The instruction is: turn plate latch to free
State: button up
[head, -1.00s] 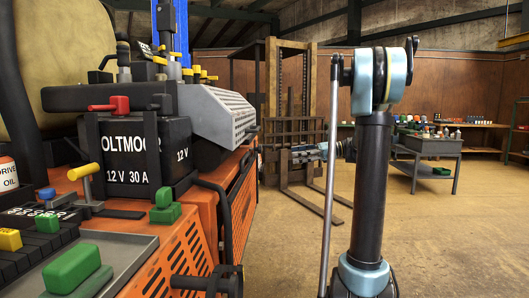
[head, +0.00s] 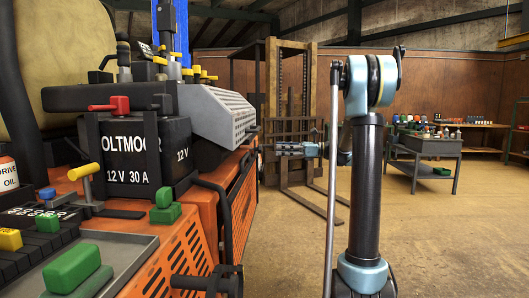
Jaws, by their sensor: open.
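No part is clearly marked as the plate latch, and I cannot tell which handle it is. On the orange machine (head: 190,238) at left there is a yellow-topped lever (head: 86,173), a red handle (head: 112,104) by the black battery box (head: 135,150), and a black handle (head: 207,284) low on the near side. My gripper (head: 280,148) is small and far off, right of the machine and in front of the forklift. It is open, points left and touches nothing that I can see. My arm's upright links hide part of the view behind them.
A grey tray (head: 128,262) with a green block (head: 72,265) sits on the machine's near end. A forklift mast (head: 271,95) stands behind my gripper. A grey workbench (head: 431,146) stands at right. The floor between is clear.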

aim_at(258, 148)
jog(key=a, duration=0.8)
jog(key=shift+w, duration=0.15)
jog(key=c, duration=1)
